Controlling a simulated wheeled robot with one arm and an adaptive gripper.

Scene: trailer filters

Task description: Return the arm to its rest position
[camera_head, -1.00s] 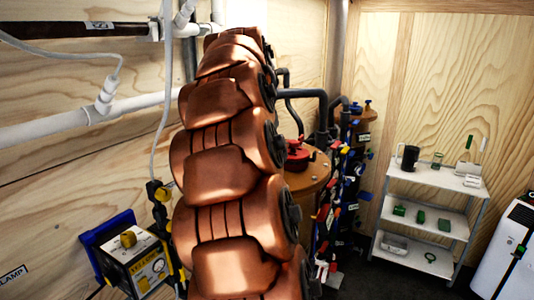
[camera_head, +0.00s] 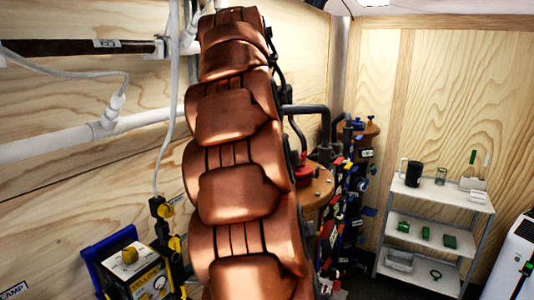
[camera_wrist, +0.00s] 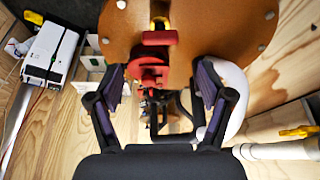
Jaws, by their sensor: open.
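My copper-coloured arm rises through the middle of the head view, nearly upright with its top near the upper edge. The end of the arm is not clear in that view. In the wrist view my gripper (camera_wrist: 160,88) is open, with two dark fingers with purple-grey pads spread apart. I see nothing held between them. Beyond the fingers are a red valve fitting (camera_wrist: 152,70) and a brown round tank top (camera_wrist: 200,30). I cannot tell how far they are from the fingertips.
In the head view, a brown-topped tank (camera_head: 318,190) with pipes stands just right of my arm. A shelf rack (camera_head: 440,196) stands at right, beside a white appliance (camera_head: 508,265).

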